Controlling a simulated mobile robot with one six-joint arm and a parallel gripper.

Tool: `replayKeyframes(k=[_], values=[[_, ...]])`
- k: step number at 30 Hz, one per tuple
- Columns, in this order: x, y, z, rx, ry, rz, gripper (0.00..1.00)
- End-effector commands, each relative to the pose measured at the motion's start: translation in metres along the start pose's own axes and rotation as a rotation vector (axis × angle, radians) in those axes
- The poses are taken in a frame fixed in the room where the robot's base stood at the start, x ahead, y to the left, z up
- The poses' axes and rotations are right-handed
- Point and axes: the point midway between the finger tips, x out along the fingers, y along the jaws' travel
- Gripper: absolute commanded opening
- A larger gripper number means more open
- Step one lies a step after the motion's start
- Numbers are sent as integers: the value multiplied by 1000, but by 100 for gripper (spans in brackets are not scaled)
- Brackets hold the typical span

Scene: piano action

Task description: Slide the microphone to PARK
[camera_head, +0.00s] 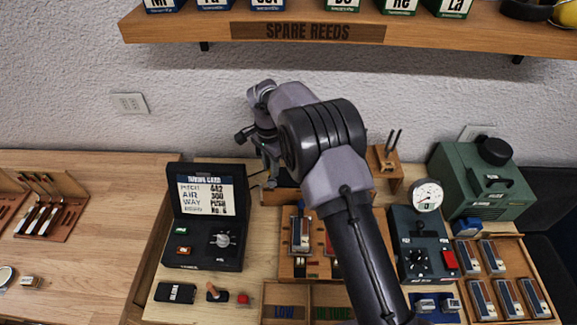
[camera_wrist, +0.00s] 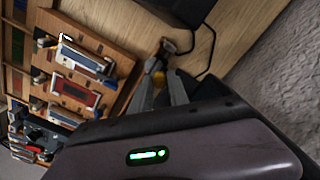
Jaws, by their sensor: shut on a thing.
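My gripper (camera_wrist: 162,88) shows in the wrist view with its two grey fingers close together around a small dark thing with a yellow part, which I take to be the microphone (camera_wrist: 158,77). A dark cable runs nearby. In the head view my gripper (camera_head: 271,172) points down behind the reed bench, left of my forearm. The microphone is hidden there behind my own arm and gripper. I cannot read a PARK mark in either view.
The black tuning case (camera_head: 205,257) stands open just left of my gripper. The wooden reed bench (camera_head: 286,265) is in front, also seen in the wrist view (camera_wrist: 125,45). A gauge box (camera_head: 424,240) and a green machine (camera_head: 480,185) stand right. A shelf (camera_head: 430,35) hangs above.

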Motion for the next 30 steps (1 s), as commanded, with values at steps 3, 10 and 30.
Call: replayKeyframes(k=[3, 10, 30], values=[[-1, -7, 6, -1, 2, -3, 0], [-2, -12, 10, -1, 2, -4, 0], [-3, -11, 10, 0, 1, -2, 43]])
